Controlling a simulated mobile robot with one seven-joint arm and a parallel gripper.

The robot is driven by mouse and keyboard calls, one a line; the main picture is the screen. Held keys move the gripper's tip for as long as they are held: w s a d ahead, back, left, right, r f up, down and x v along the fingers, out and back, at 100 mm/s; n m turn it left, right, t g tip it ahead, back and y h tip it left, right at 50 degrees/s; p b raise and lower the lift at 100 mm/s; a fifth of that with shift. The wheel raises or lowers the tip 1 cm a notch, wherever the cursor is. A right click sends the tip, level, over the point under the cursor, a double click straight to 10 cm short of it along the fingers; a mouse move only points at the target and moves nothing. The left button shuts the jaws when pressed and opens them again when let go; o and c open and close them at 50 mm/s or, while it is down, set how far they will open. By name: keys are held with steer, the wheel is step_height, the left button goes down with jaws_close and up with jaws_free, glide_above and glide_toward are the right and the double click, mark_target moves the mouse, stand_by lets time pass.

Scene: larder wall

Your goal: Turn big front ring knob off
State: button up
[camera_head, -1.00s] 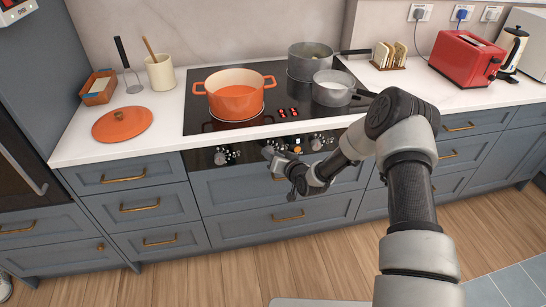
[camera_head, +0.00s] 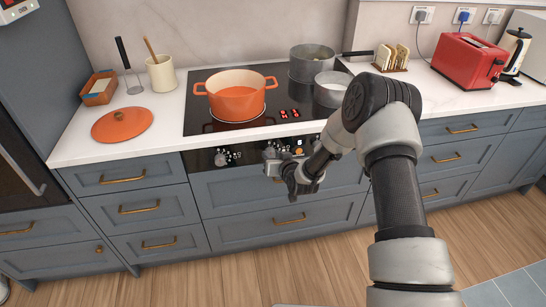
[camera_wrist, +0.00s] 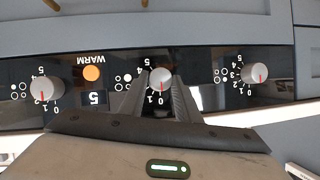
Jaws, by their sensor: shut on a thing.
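The oven's control panel (camera_head: 205,160) runs below the counter. In the wrist view, which is upside down, three round silver knobs show: a left knob (camera_wrist: 43,91), a middle knob (camera_wrist: 160,78) and a right knob (camera_wrist: 257,73). My gripper (camera_wrist: 160,88) has one finger on each side of the middle knob and is shut on it. Its red mark points down at the 0 and 1 end of its scale. My gripper (camera_head: 270,157) also shows in the head view at the panel, hiding that knob there. One knob (camera_head: 222,158) is clear to its left.
An orange pot (camera_head: 236,98) and a grey saucepan (camera_head: 312,65) stand on the black hob (camera_head: 200,120), with another grey pan (camera_head: 331,92). Red digits (camera_head: 289,113) glow there. An orange light (camera_wrist: 92,73) marked WARM is lit. Drawers with brass handles lie below.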

steer(key=o, duration=1)
steer(key=shift+o, duration=0.2)
steer(key=v, duration=1.7)
steer(key=shift+s+p, duration=0.2)
steer(key=shift+p, duration=0.15)
steer(key=shift+r, duration=0.2)
